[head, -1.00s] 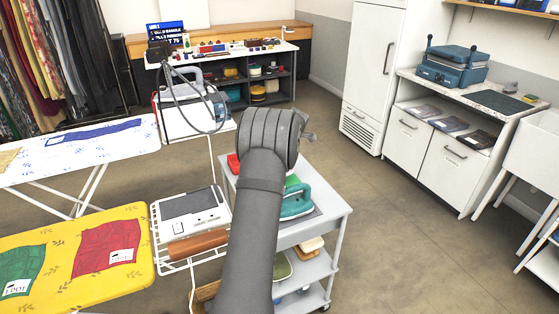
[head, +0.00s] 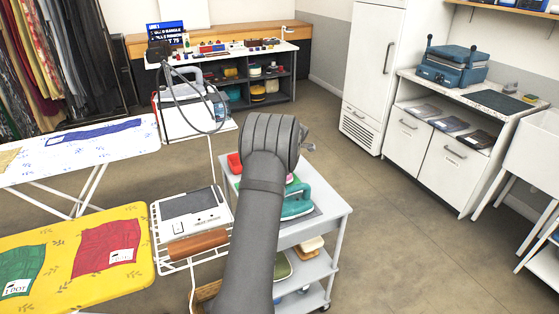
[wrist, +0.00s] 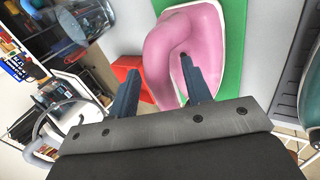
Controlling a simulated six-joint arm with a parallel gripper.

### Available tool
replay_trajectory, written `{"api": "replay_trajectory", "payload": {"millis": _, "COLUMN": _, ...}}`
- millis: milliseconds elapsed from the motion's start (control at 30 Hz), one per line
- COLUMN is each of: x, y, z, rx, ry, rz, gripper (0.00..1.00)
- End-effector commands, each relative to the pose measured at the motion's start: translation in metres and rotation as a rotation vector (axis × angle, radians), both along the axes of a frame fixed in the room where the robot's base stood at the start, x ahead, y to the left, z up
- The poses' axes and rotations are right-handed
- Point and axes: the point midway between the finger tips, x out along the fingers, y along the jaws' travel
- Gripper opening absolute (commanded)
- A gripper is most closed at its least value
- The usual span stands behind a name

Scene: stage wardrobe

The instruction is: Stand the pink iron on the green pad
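The pink iron (wrist: 160,58) fills the upper middle of the wrist view, with a pale edge around its body. It overlaps the green pad (wrist: 234,45); whether it rests on it or is above it is unclear. In the head view only a small bit of pink iron (head: 290,178) shows beside my arm. My gripper (wrist: 160,66) is open, its two dark fingers on either side of the iron's handle. The right finger's tip is at the handle's opening; the left one is outside, with a visible gap. In the head view my wrist hides most of the iron and pad.
The grey cart (head: 318,226) carries a teal iron (head: 298,200) close to the pink one, and a red object (head: 234,163) at its left rear. A white steam station (head: 190,212) stands left of it. Open floor lies to the right.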

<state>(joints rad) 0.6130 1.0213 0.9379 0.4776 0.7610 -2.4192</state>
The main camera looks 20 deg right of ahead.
Motion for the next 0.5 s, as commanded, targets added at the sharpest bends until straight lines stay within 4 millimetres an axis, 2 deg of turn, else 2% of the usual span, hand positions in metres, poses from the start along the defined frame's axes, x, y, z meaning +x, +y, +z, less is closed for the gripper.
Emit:
{"api": "replay_trajectory", "payload": {"millis": 267, "x": -0.004, "y": -0.001, "z": 0.010, "rx": -0.001, "ry": -0.001, "rz": -0.001, "gripper": 0.45}}
{"api": "replay_trajectory", "payload": {"millis": 500, "x": -0.028, "y": -0.001, "z": 0.048, "rx": -0.002, "ry": -0.002, "rz": -0.001, "gripper": 0.45}}
